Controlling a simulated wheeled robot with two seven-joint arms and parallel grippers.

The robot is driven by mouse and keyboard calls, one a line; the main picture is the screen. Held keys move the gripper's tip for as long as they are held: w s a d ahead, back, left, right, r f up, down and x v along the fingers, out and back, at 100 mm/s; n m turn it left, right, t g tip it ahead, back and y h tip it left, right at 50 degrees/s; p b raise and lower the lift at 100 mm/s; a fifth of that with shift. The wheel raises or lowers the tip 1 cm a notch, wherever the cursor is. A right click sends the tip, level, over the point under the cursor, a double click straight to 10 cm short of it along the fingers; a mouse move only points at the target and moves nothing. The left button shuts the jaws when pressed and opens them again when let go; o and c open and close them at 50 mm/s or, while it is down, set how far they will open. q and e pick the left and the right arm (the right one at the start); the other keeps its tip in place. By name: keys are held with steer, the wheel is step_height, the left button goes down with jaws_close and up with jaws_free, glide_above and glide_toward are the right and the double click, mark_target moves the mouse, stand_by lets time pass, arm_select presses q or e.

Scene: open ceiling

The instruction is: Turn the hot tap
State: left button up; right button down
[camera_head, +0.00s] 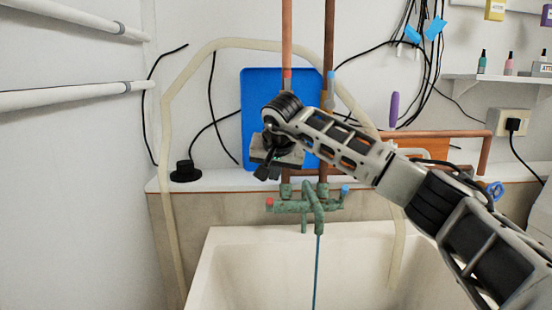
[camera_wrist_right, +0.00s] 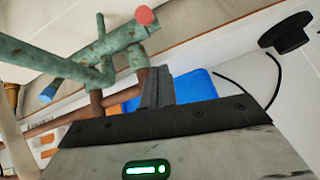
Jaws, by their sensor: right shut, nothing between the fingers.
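The green, weathered tap fitting (camera_head: 312,205) is mounted on copper pipes above the white sink. Its hot tap (camera_head: 269,203) is the red-ended knob on the left; the red end also shows at the top of the right wrist view (camera_wrist_right: 144,15). The blue-ended cold tap (camera_head: 344,191) is on the right. My right gripper (camera_head: 266,173) hangs above the hot tap, pointing down, apart from it. Its fingers (camera_wrist_right: 158,88) are shut with nothing between them, close beside the pipes in the wrist view. My left gripper is in neither view.
A white sink (camera_head: 225,262) lies below, with a thin blue line hanging from the spout. Copper pipes (camera_head: 287,45) rise before a blue board (camera_head: 255,90). A pale hose (camera_head: 165,130) arches around. A black plug-like object (camera_head: 184,172) stands on the ledge at left.

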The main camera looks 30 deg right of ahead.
mark_target(269, 204)
steer(key=shift+s+a+f, duration=0.25)
steer(key=shift+a+f, duration=0.05)
steer(key=shift+f, duration=0.25)
steer(key=shift+s+a+f, duration=0.25)
steer(key=shift+s+f, duration=0.05)
steer(key=shift+f, duration=0.3)
steer(key=shift+s+a+f, duration=0.25)
steer(key=shift+a+f, duration=0.05)
steer(key=shift+f, duration=0.25)
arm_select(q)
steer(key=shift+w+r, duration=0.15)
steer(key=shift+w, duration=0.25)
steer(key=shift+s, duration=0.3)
arm_select(e)
steer(key=shift+s+f, duration=0.1)
steer(key=shift+s, duration=0.1)
